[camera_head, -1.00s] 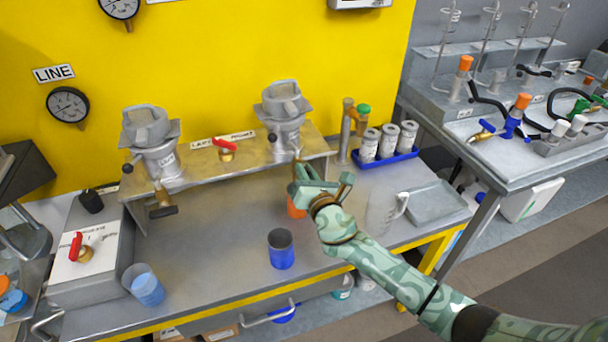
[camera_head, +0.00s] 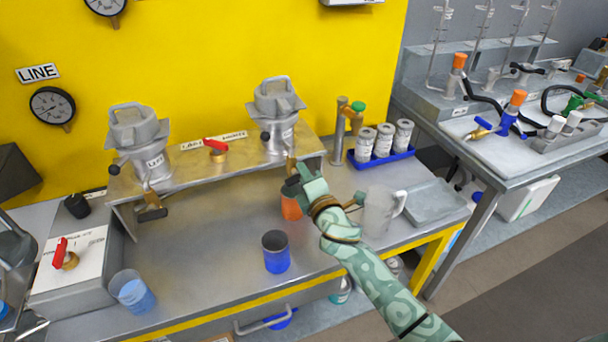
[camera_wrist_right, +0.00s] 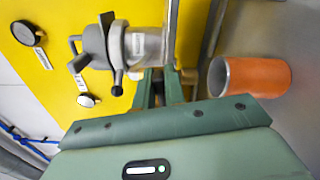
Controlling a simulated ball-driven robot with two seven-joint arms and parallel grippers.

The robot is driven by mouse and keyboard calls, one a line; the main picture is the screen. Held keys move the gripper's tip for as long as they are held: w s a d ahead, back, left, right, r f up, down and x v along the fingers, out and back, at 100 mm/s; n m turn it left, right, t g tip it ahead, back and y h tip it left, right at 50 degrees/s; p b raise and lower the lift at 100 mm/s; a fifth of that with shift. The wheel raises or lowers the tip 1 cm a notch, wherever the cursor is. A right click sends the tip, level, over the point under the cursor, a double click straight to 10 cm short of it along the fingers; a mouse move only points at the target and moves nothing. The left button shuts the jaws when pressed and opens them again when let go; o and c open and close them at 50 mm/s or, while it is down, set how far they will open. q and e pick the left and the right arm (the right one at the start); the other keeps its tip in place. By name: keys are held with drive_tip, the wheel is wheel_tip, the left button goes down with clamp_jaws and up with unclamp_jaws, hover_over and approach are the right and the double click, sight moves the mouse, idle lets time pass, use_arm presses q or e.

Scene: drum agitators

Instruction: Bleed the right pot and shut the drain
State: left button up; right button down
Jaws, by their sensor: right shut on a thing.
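The right pot (camera_head: 277,118), grey with a clamped lid, stands on the metal shelf. It also shows sideways in the wrist view (camera_wrist_right: 135,45). Its drain (camera_head: 291,165) hangs below the shelf front and is mostly hidden by my gripper. My right gripper (camera_head: 298,182) is at this drain, shut on what looks like the drain's handle; its fingers (camera_wrist_right: 160,90) hide the grip itself. An orange cup (camera_head: 291,208) stands on the bench just below the gripper, partly hidden by it. It lies beside the fingers in the wrist view (camera_wrist_right: 258,77). My left gripper is not in view.
The left pot (camera_head: 140,140) has a similar drain with a dark handle (camera_head: 152,214). A red-handled valve (camera_head: 217,150) sits between the pots. A blue cup (camera_head: 276,252), a clear jug (camera_head: 380,213) and a blue rack of cans (camera_head: 382,157) stand nearby. The bench's left middle is clear.

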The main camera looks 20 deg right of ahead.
drive_tip(key=shift+f+m, duration=0.2)
drive_tip(key=shift+m, duration=0.5)
drive_tip(key=shift+f+m, duration=0.15)
drive_tip(key=shift+m, duration=0.55)
drive_tip(key=c, duration=1.5)
unclamp_jaws()
drive_tip(key=shift+o, duration=0.2)
drive_tip(key=shift+s, duration=0.35)
drive_tip(key=s+p, duration=0.1)
drive_tip(key=s, duration=1.4)
drive_tip(key=shift+s+d, duration=0.3)
drive_tip(key=shift+s, duration=0.05)
